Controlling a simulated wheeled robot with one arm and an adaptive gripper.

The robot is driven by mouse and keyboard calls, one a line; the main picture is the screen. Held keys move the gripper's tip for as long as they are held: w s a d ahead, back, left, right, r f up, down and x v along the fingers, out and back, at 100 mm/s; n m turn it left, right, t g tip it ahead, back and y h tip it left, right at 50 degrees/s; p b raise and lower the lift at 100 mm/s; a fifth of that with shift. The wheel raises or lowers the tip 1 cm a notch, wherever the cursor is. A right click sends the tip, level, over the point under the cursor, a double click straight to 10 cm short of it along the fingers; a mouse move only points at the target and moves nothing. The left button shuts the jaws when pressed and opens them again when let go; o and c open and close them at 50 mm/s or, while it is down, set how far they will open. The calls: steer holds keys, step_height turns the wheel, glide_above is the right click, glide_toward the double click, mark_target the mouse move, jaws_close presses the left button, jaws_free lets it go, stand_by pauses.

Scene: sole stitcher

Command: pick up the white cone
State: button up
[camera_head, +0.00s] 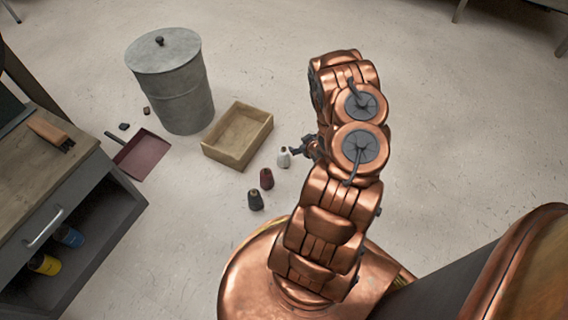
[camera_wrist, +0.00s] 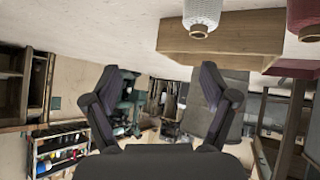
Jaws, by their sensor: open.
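The white cone (camera_head: 284,158) stands upright on the floor in the head view, just left of my gripper (camera_head: 300,150). In the wrist view, which is upside down, the white cone (camera_wrist: 201,12) is cut off by the top edge. My gripper (camera_wrist: 162,78) is open, its two dark fingers spread wide with nothing between them. The cone is outside the space between the fingers and apart from them in the wrist view. In the head view my arm hides part of the gripper.
A dark red cone (camera_head: 266,180) and a black cone (camera_head: 255,201) stand nearby in a row. A wooden box (camera_head: 262,137) lies behind the white cone, with a lidded metal bin (camera_head: 185,100) beyond. A dustpan (camera_head: 140,155) and workbench (camera_head: 60,180) are left. Floor on the right is clear.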

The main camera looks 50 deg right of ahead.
mark_target(286, 156)
steer(key=a+f+t+b, duration=0.1)
steer(key=f, duration=0.1)
steer(key=a+f+m+t+b, duration=0.1)
steer(key=f, duration=0.2)
steer(key=a+f+b, duration=0.2)
steer(key=shift+w+f+m+t, duration=0.1)
steer(key=shift+f+m+t, duration=0.2)
steer(key=shift+f+t, duration=0.1)
steer(key=shift+w+a+f+t+b, duration=0.1)
steer(key=shift+a+f+t+b, duration=0.05)
steer(key=shift+a+t+b, duration=0.2)
steer(key=shift+x, duration=1.3)
steer(key=shift+r+b+x, duration=0.15)
steer(key=shift+b+x, duration=0.4)
steer(key=shift+x, duration=0.75)
steer(key=shift+r+b+x, duration=0.1)
steer(key=shift+b+x, duration=0.4)
steer(key=shift+x, duration=0.8)
steer(key=shift+d, duration=0.1)
steer(key=c, duration=1.4)
